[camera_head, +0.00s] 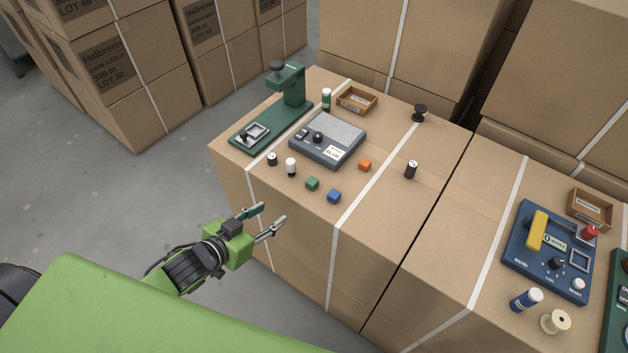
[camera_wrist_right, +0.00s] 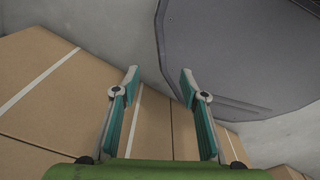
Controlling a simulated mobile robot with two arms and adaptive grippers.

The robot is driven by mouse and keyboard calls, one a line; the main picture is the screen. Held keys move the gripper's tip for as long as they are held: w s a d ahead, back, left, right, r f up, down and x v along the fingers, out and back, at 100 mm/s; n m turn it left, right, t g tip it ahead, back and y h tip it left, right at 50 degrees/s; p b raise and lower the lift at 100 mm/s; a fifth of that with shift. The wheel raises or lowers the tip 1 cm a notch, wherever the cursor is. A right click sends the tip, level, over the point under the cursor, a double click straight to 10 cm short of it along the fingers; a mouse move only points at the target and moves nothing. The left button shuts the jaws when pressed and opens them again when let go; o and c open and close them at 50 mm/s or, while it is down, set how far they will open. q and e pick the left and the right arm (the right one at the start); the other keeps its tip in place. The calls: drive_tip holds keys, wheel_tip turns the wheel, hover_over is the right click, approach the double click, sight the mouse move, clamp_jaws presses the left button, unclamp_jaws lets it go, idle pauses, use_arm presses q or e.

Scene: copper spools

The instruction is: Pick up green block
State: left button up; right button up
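The green block (camera_head: 312,184) is a small cube on top of the cardboard box, near its front edge in the head view. A blue block (camera_head: 334,196) lies just right of it and an orange block (camera_head: 365,165) lies behind and to the right. The green block is not in that view.
Behind the blocks stand a grey device (camera_head: 328,139), a green press (camera_head: 270,115) and a small wooden tray (camera_head: 357,100). A blue control panel (camera_head: 548,250) sits far right.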

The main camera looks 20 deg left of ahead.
use_arm(q)
drive_tip(key=h, duration=0.1)
approach(309, 185)
drive_tip(key=shift+t, duration=0.3)
drive_tip(key=shift+p+x, duration=0.65)
drive_tip(key=shift+x, duration=4.05)
drive_tip(key=shift+s+f, duration=0.1)
drive_tip(key=shift+f, duration=0.05)
drive_tip(key=c, duration=0.9)
